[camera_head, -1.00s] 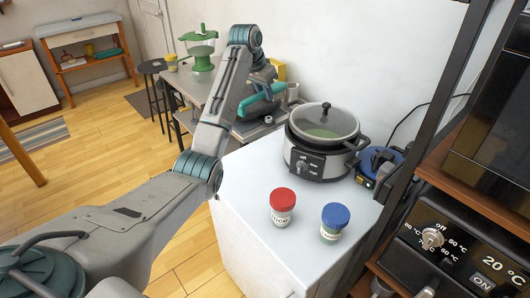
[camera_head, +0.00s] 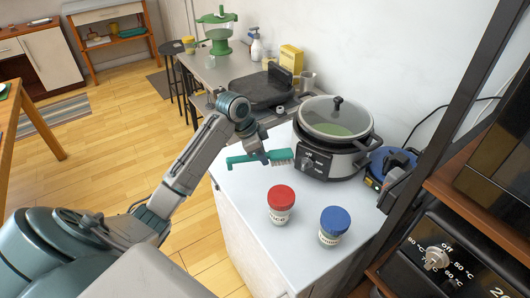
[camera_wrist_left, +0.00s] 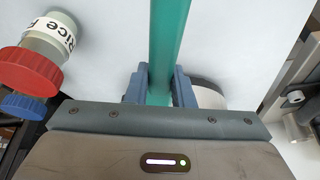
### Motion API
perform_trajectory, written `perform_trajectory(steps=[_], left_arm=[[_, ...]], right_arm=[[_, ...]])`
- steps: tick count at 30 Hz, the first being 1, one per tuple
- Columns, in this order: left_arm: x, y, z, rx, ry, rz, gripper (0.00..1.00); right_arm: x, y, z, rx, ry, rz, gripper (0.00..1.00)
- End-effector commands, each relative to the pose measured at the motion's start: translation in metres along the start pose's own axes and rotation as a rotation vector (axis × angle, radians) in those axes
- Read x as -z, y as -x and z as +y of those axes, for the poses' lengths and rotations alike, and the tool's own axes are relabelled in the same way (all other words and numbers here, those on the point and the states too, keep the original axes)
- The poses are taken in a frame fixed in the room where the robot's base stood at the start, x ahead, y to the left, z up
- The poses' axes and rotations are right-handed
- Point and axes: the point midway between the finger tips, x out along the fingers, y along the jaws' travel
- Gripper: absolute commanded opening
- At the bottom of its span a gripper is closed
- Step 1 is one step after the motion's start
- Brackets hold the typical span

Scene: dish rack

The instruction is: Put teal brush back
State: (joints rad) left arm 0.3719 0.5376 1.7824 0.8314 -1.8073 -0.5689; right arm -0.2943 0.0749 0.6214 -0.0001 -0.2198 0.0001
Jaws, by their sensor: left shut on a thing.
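The teal brush (camera_head: 240,159) has a teal handle and pale bristles at its right end. My left gripper (camera_head: 263,155) is shut on it, over the left part of the white counter (camera_head: 240,190), near the slow cooker. The head view does not clearly show whether the brush touches the counter. In the left wrist view the teal handle (camera_wrist_left: 168,45) runs between the two fingers of my left gripper (camera_wrist_left: 160,85). My right gripper is in neither view.
A slow cooker (camera_head: 327,164) with a glass lid stands behind the brush. A red-lidded jar (camera_head: 281,205) and a blue-lidded jar (camera_head: 334,226) stand at the front. A black appliance (camera_head: 262,92), yellow box (camera_head: 291,60) and green blender (camera_head: 218,32) are farther back.

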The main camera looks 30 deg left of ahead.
Motion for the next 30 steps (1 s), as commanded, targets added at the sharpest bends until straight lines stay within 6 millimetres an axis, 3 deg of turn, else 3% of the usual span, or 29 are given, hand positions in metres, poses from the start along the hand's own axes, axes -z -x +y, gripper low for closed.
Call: perform_trajectory(steps=[8, 14, 30], left_arm=[[0.001, 0.001, -0.001, 0.001, 0.002, 0.0, 0.0], [0.0, 0.004, -0.001, 0.0, 0.003, -0.002, 0.0], [-0.021, -0.05, -0.001, 0.001, 0.002, -0.001, 0.0]], right_arm=[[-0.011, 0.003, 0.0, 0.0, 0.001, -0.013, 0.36], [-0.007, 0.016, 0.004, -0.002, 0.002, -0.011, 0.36], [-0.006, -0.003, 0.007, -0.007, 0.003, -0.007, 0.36]])
